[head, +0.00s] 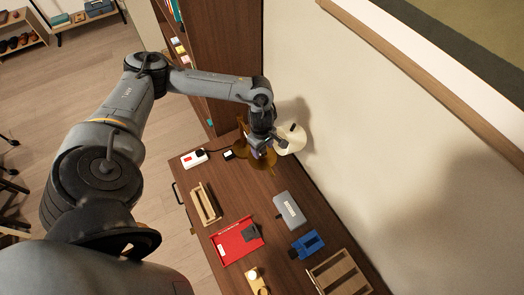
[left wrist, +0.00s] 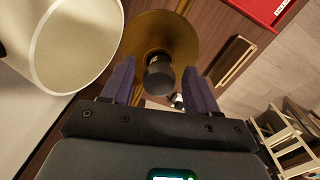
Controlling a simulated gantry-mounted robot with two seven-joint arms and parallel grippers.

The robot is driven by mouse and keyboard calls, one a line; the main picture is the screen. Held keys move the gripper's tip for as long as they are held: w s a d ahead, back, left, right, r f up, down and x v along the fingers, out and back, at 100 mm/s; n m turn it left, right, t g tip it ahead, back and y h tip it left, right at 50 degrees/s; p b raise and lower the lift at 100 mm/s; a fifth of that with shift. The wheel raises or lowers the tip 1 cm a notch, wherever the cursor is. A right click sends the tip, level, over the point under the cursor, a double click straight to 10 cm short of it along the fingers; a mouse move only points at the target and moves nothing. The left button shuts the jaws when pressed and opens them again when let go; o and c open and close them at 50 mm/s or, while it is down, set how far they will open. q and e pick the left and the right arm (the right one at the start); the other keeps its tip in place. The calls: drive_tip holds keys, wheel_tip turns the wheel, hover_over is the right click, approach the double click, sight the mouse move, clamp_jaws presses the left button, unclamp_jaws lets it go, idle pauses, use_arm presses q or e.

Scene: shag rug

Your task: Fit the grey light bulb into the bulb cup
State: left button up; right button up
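My left gripper (head: 258,150) is over the lamp at the back of the desk, beside its cream shade (head: 292,140). In the left wrist view its two dark purple fingers (left wrist: 159,85) are apart. A dark grey, round-ended piece (left wrist: 159,76) lies between them, with a gap on each side. I cannot tell whether this is the grey bulb or the bulb cup. Behind it is the lamp's round brass base (left wrist: 160,36), which also shows in the head view (head: 262,168). My right gripper is not in view.
A white power strip (head: 194,158), wooden tray (head: 205,204), red tray (head: 236,242), grey box (head: 289,210), blue object (head: 307,244) and wooden crate (head: 340,276) lie on the desk. A small wooden stand with a pale round top (head: 253,276) is at the front. The wall is close on the right.

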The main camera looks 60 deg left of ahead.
use_arm(q)
drive_tip(key=c, duration=0.9)
drive_tip(key=shift+r, duration=0.15)
